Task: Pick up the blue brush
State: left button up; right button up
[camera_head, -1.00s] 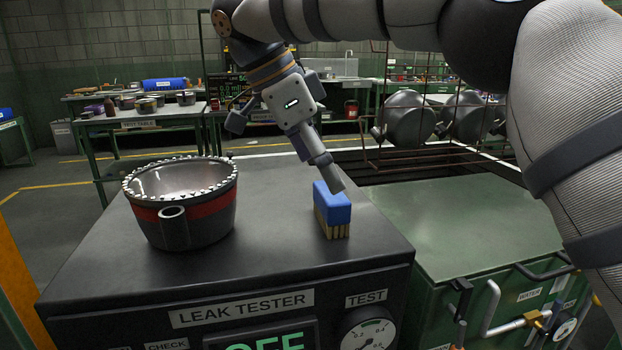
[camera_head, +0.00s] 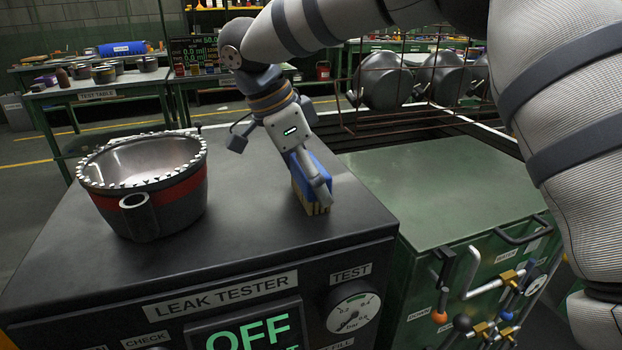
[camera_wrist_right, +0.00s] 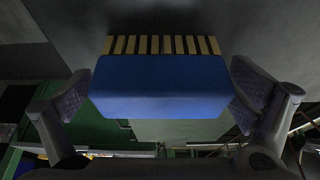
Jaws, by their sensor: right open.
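The blue brush (camera_head: 312,182) has a blue block on top and tan bristles below. It stands bristles down on the dark top of the leak tester. My right gripper (camera_head: 308,186) is at the brush and covers part of it in the head view. In the right wrist view the brush (camera_wrist_right: 160,88) lies between the two open fingers of my right gripper (camera_wrist_right: 162,98), one finger pad at each end of the block. Contact between pads and block cannot be told for certain. My left gripper is not in view.
A dark pot (camera_head: 150,190) with a red band and toothed rim stands left of the brush on the leak tester (camera_head: 250,262). A green tank (camera_head: 440,190) with pipes and valves adjoins at the right. A rack with round pots (camera_head: 385,80) stands behind.

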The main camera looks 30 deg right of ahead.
jog(key=c, duration=1.1)
jog(key=shift+w+r, duration=0.1)
jog(key=shift+r, duration=0.35)
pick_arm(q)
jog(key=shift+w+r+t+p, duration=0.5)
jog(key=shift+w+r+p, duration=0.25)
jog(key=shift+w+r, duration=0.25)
pick_arm(e)
jog(key=s+a+r, duration=0.3)
jog(key=r, duration=0.1)
jog(key=s+a+r, duration=0.2)
jog(key=s+r, duration=0.2)
jog(key=s+a+r, duration=0.3)
jog(key=s+r, duration=0.1)
jog(key=shift+a, duration=0.35)
